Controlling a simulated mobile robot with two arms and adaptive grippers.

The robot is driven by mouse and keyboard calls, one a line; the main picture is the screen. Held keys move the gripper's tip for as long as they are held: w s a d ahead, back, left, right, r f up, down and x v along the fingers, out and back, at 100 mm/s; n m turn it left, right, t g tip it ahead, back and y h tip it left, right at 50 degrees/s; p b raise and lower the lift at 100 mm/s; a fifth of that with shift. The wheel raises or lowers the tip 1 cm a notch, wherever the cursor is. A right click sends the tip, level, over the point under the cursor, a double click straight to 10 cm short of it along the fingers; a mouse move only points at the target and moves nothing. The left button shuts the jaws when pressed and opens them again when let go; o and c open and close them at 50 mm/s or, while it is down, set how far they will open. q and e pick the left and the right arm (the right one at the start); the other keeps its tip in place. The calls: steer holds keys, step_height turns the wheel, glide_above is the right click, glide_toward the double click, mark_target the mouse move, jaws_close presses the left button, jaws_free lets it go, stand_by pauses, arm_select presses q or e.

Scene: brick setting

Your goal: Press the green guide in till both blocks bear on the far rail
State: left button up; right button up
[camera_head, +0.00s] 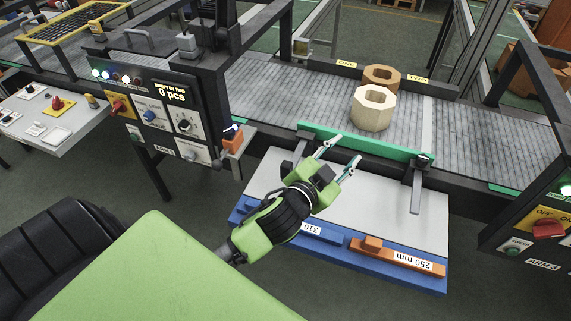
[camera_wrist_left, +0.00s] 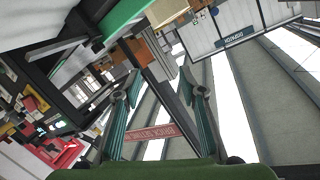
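The green guide (camera_head: 400,150) lies along the near side of the grey conveyor. A pale octagonal block (camera_head: 372,110) with a hole stands on the conveyor just beyond it. A brown block (camera_head: 381,75) stands behind, partly hidden by the pale one, close to the dark far rail (camera_head: 440,89). Whether the blocks touch each other, the guide or the rail cannot be told. My left gripper (camera_head: 344,151) is open and empty on the near side of the guide, fingers toward it; contact is unclear. Its spread fingers show in the left wrist view (camera_wrist_left: 165,105). My right gripper is out of view.
Dark brackets (camera_head: 417,190) stand at the guide's near side. A control panel (camera_head: 165,115) stands left, another right. The conveyor is clear left of the blocks.

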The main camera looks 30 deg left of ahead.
arm_select(q)
steer(key=w+d+r+m+t+h, duration=0.1)
steer(key=d+r+m+h, duration=0.4)
steer(key=r, duration=0.3)
steer(key=w+d+r+m+t+h, duration=0.1)
steer(key=d+r+m+t+h, duration=0.1)
steer(key=d+r+m+h, duration=0.5)
steer(key=s+d+r+m+g+h, duration=0.3)
steer(key=d+m+g+h, duration=0.2)
steer(key=m+g, duration=0.25)
steer(key=m+g+y, duration=0.8)
steer(key=g+y, duration=0.4)
steer(key=y, duration=0.6)
glide_above(286, 164)
step_height(286, 164, down, 14)
step_height(286, 164, down, 14)
steer(key=p, duration=0.3)
steer(key=shift+p, duration=0.35)
